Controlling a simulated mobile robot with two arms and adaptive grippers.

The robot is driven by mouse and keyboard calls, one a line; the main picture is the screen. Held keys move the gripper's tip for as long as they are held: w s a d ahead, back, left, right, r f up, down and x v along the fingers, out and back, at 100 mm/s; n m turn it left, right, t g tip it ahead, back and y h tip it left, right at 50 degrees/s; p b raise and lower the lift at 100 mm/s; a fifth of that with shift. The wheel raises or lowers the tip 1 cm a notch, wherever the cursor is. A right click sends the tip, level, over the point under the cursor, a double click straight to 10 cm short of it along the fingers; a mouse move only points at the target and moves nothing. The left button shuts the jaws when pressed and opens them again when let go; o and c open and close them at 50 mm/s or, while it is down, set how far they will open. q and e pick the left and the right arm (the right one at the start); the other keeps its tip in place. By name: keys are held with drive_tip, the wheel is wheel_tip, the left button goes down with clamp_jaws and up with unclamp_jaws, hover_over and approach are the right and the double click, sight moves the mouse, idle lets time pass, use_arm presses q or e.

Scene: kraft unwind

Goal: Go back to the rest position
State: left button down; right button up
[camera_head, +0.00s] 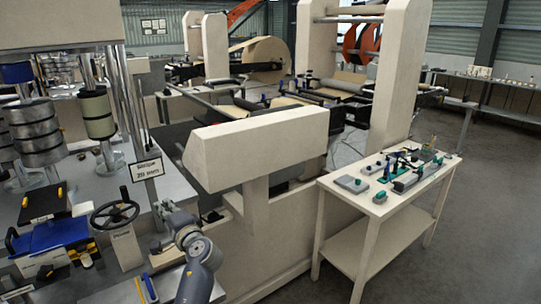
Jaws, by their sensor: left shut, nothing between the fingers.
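My left arm (196,262) rises from the bottom edge, left of centre, with its grey wrist bent over the grey bench. My left gripper (159,246) is small and dark, partly hidden by the wrist, and points left over the bench. It is shut and empty. My right gripper does not show.
A sign (147,169) stands on a post behind my wrist. A blue and black fixture (52,236) sits at left. A cream machine housing (258,148) stands just beyond my arm. A cream side table (378,205) with several tools is at right, beside open floor (480,230).

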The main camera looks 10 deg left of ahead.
use_arm(q)
drive_tip(key=s+d+f+n+g+h, duration=0.2)
drive_tip(key=s+d+f+h, duration=0.2)
drive_tip(key=s+f, duration=0.5)
drive_tip(key=s+d+f+n+g+h, duration=0.1)
drive_tip(key=s+d+f+n+h, duration=0.15)
drive_tip(key=s+d+f, duration=0.5)
drive_tip(key=s+d+f+g+h, duration=0.2)
drive_tip(key=s+d+f+h, duration=0.15)
drive_tip(key=s+d, duration=0.55)
drive_tip(key=s+d+f+g+h, duration=0.2)
drive_tip(key=s+d+h, duration=0.25)
drive_tip(key=s, duration=0.85)
wheel_tip(320, 180, down, 27)
drive_tip(key=s+g, duration=0.1)
drive_tip(key=s, duration=0.1)
drive_tip(key=s+a+f, duration=0.1)
drive_tip(key=s+f, duration=0.7)
drive_tip(key=s+a+f+g, duration=0.1)
drive_tip(key=s+a+f, duration=0.1)
drive_tip(key=s+f, duration=0.6)
drive_tip(key=shift+s+a+g+b, duration=0.3)
drive_tip(key=shift+s+b, duration=0.05)
drive_tip(key=shift+s, duration=0.1)
